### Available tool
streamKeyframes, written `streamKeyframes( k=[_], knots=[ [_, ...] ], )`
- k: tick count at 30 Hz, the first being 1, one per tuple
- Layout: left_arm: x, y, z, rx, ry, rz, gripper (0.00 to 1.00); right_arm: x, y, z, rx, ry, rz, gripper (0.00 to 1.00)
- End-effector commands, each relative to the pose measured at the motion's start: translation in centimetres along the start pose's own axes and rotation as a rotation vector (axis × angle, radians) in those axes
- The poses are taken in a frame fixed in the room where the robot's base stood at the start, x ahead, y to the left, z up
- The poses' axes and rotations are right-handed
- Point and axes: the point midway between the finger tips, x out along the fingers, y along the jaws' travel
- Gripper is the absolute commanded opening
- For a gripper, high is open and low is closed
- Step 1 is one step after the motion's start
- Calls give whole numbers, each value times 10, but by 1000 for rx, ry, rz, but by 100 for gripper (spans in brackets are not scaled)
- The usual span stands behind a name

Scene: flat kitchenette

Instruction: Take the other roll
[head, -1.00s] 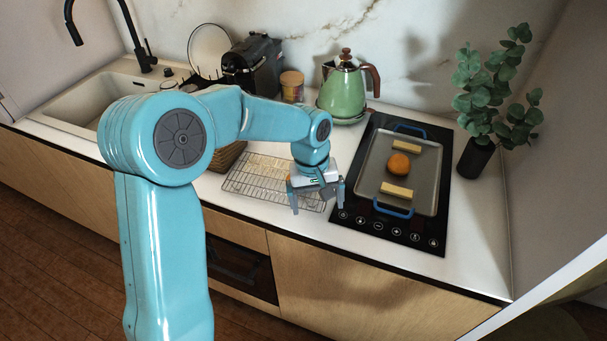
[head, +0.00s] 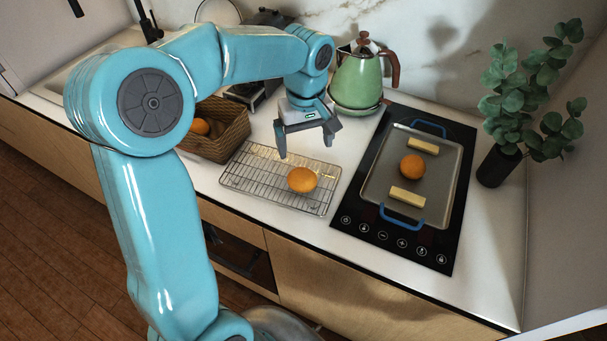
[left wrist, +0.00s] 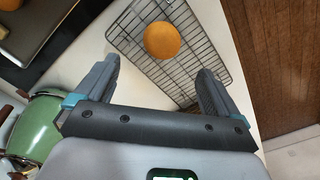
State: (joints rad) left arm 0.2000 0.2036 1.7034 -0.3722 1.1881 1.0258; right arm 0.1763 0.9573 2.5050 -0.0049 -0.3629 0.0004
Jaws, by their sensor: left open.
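A round orange-brown roll (head: 302,180) lies on the wire rack (head: 240,183), toward its right side. It also shows in the left wrist view (left wrist: 162,40), beyond my fingertips. A second roll (head: 200,127) sits in the woven basket (head: 228,137), partly hidden by my arm. A third roll (head: 412,167) lies on the grey tray (head: 440,190) between two yellow sticks. My left gripper (head: 307,147) is open and empty, above the back of the rack and apart from the roll. My right gripper is not in view.
The tray with blue handles rests on the black cooktop (head: 385,238). A green kettle (head: 357,80) stands behind my gripper. A plant in a black pot (head: 498,166) is at the right. A dark appliance and the sink are partly hidden behind my arm.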

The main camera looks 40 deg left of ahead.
Motion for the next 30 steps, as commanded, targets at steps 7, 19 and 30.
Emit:
streamKeyframes(
  k=[7,19,30],
  knots=[
    [54,-2,2,1,-4,-4,96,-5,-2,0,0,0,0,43],
    [97,-6,-8,-1,-5,-4,96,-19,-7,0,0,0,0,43],
    [123,-4,-10,0,-1,2,96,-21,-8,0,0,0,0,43]
  ],
)
